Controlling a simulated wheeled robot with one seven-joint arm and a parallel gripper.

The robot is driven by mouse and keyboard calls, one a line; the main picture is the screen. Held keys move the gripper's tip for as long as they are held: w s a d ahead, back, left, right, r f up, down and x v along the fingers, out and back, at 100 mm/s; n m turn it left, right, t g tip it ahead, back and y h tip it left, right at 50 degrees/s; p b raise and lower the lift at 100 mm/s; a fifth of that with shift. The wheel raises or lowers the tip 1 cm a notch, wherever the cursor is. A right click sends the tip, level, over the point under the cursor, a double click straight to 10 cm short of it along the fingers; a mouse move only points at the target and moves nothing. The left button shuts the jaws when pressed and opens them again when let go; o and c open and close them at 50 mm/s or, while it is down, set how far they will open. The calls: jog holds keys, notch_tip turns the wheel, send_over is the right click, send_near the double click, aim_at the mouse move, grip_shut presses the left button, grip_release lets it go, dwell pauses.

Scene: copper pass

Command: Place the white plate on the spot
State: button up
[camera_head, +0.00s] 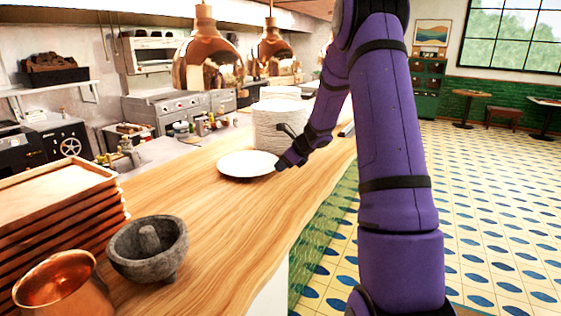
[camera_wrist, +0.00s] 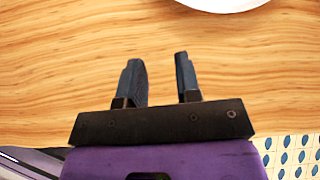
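A white plate (camera_head: 247,164) lies flat on the wooden counter (camera_head: 215,215), in front of a tall stack of white plates (camera_head: 280,128). In the wrist view only the near edge of a white plate (camera_wrist: 222,3) shows at the top; the rest is cut off. My gripper (camera_head: 280,148) is at the plate's right side, over the counter. In the wrist view my gripper (camera_wrist: 158,67) is open, with bare wood between its two fingers and nothing held. The plate's edge lies beyond the fingertips, apart from them. I cannot make out a marked spot.
A stone mortar with pestle (camera_head: 148,248), a copper pot (camera_head: 62,285) and stacked wooden trays (camera_head: 60,205) stand at the near left of the counter. Copper lamps (camera_head: 208,62) hang above it. The counter's right edge drops to a tiled floor (camera_head: 490,220). The middle of the counter is clear.

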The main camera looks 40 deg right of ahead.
aim_at(266, 171)
jog(key=w+n+h, duration=0.1)
jog(key=n, duration=0.3)
jog(key=w+d+n, duration=0.1)
jog(key=w+n, duration=0.1)
jog(key=n, duration=0.3)
jog(key=w+d+n+h, duration=0.1)
jog(key=w+n, duration=0.1)
jog(key=n, duration=0.2)
jog(key=shift+w+d+r+h, duration=0.1)
jog(key=shift+r+h, duration=0.1)
jog(key=shift+h, duration=0.1)
jog(key=x, duration=1.1)
jog(key=shift+c, duration=0.2)
grip_shut()
